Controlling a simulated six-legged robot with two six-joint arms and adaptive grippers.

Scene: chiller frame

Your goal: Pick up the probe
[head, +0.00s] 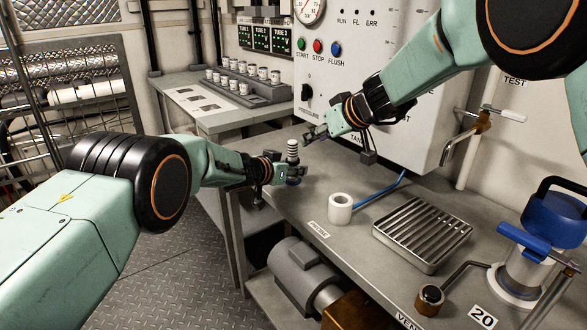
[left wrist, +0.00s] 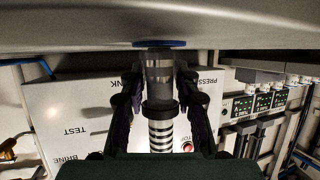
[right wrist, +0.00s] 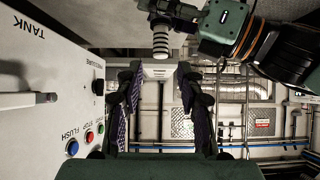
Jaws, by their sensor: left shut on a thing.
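The probe (head: 292,148) is an upright cylinder with a ribbed light grey top and a dark collar. My left gripper (head: 290,173) is shut around its lower part, near the bench's left edge. In the left wrist view the probe (left wrist: 160,96) is between the fingers, and a blue disc shows at its end by the bench surface. I cannot tell whether it touches the bench. My right gripper (head: 312,134) is open, just right of and beyond the probe. In the right wrist view its fingers (right wrist: 158,78) are apart, and the ribbed probe top (right wrist: 160,42) is beyond them.
A white round cup (head: 340,208) stands on the bench behind a PROBE label, by a blue cable (head: 380,190). A slatted metal tray (head: 423,232) and a blue-topped vessel (head: 545,230) are right. The control cabinet (head: 340,75) is behind. A vial rack (head: 240,90) is at the back left.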

